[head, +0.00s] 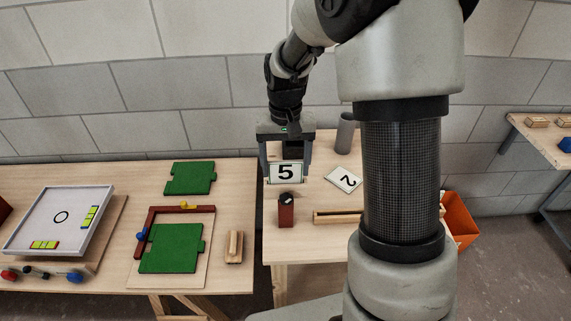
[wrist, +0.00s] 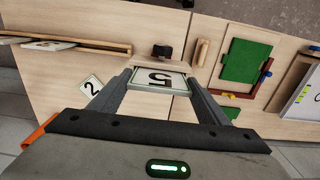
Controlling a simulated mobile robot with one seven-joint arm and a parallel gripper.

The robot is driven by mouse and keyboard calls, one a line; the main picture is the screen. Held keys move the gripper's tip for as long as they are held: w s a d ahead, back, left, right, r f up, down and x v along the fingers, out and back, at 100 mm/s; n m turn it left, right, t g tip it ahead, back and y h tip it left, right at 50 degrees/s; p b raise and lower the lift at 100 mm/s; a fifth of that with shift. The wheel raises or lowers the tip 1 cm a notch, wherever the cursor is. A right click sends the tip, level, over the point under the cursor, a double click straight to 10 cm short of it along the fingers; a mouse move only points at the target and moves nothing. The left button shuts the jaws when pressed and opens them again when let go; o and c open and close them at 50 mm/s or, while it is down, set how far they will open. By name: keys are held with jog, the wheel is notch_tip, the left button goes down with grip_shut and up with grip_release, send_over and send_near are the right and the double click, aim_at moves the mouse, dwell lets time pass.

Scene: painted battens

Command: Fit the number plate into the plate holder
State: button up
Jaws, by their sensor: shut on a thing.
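The number plate (head: 286,173), white with a black 5, is held between the fingers of my gripper (head: 286,163), above the right-hand table. The wrist view shows the plate (wrist: 158,79) gripped by its two side edges between the fingertips (wrist: 160,74). A long grooved wooden rail (head: 337,217), which looks like the plate holder, lies on the table to the right and nearer the front. The rail (wrist: 92,45) is at upper left in the wrist view.
A reddish block with a black top (head: 286,212) stands in front of the held plate. A plate marked 2 (head: 343,180) lies on the table, near a grey cylinder (head: 345,133). An orange bin (head: 459,220) is at right. Green boards (head: 172,249) lie on the left table.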

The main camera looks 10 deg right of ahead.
jog(key=shift+f, duration=0.4)
jog(key=o, duration=1.2)
jog(key=shift+c, duration=0.2)
jog(key=shift+r, duration=0.1)
notch_tip(320, 180, up, 17)
jog(key=shift+r+p, duration=0.15)
jog(key=shift+p, duration=0.15)
jog(key=s+r+n+t+p, duration=0.1)
jog(key=s+r+t, duration=0.1)
jog(key=s, duration=0.8)
jog(key=s+r+n+t+p, duration=0.1)
jog(key=s+r+t, duration=0.1)
jog(key=s, duration=0.9)
jog(key=shift+r+t+p, duration=0.25)
jog(key=shift+t+p, duration=0.15)
jog(key=shift+t, duration=0.4)
